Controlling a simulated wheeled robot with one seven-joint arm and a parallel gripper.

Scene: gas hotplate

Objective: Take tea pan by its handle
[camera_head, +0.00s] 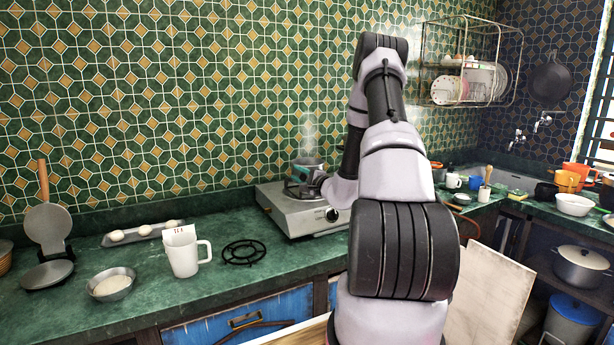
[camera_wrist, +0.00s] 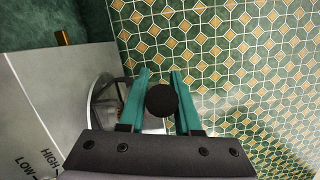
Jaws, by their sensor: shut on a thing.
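The tea pan (camera_head: 302,172) is a small metal pan on the gas hotplate (camera_head: 309,214) against the tiled wall, with steam rising over it. It is partly hidden by my arm. In the wrist view, the round black end of its handle (camera_wrist: 160,100) sits between the two teal fingers of my gripper (camera_wrist: 159,76). My gripper is shut on the handle. The hotplate's grey top (camera_wrist: 55,95) with HIGH and LOW marks shows at the left, and a curved metal rim lies beside the fingers. Most of the pan's body is hidden in that view.
A white mug (camera_head: 183,252), a black pot stand (camera_head: 243,253), a bowl of flour (camera_head: 111,285) and an open flat press (camera_head: 48,235) stand on the green counter left of the hotplate. A wire dish rack (camera_head: 470,70) hangs at the upper right. Counter lies clear between bowl and mug.

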